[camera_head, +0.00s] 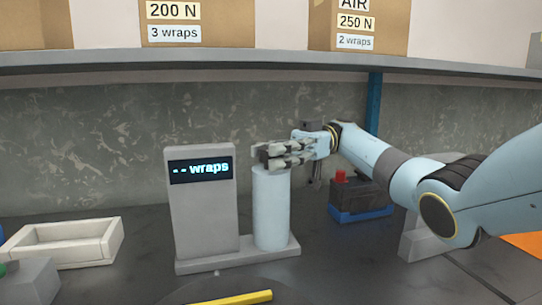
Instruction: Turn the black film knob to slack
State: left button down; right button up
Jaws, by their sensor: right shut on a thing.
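A light blue film roll (271,210) stands upright on a grey base, beside a grey post with a dark display (201,169) reading "-- wraps". My right gripper (268,155) reaches in from the right at the top of the roll. Its fingers are shut on the black film knob, which is mostly hidden by them; the knob's setting cannot be read. My left gripper is out of view.
A black battery with a red cap (362,190) sits in a blue tray behind my right arm. An empty white tray (66,243) lies at the left. A yellow bar (230,299) lies at the front. Boxes labelled "200 N, 3 wraps" (205,23) and "AIR, 250 N, 2 wraps" (385,28) stand on the shelf above.

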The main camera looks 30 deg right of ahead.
jog(key=o, duration=1.2)
jog(key=shift+d, duration=0.1)
jog(key=shift+o, duration=0.2)
notch_tip(320, 180, up, 10)
